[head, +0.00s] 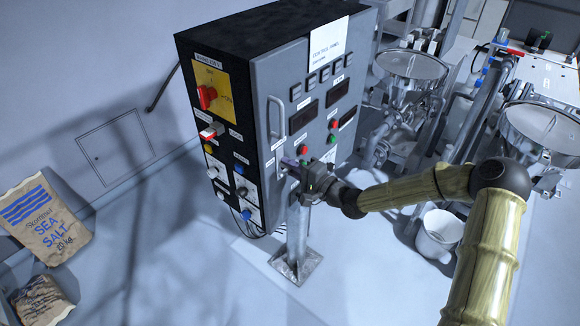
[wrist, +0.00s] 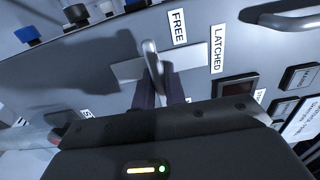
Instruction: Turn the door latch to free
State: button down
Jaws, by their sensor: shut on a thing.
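The door latch (wrist: 151,52) is a metal lever on a pale plate, on the grey front door of the control cabinet. In the wrist view, the FREE label (wrist: 177,26) is just right of the lever's upper end. The LATCHED label (wrist: 218,48) is further right. My gripper (wrist: 162,88) is shut on the lever, with its dark fingers on either side of it. In the head view, my gripper (head: 296,170) is at the door's lower left and hides most of the latch. I cannot tell which label the lever points to.
The control cabinet (head: 222,55) has a red rotary switch (head: 206,97) on its left side. A door handle (head: 275,118) is above the latch. Steel hoppers (head: 412,66) stand to the right. A white bucket (head: 438,234) and salt sack (head: 47,217) are on the floor.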

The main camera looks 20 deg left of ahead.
jog(key=c, duration=1.4)
grip_release()
jog(key=shift+c, duration=0.2)
jog(key=shift+d, duration=0.1)
jog(key=b+v, duration=0.4)
jog(key=v, duration=1.3)
jog(key=shift+b, duration=0.4)
jog(key=shift+s+d+f, duration=0.1)
jog(key=shift+f, duration=0.05)
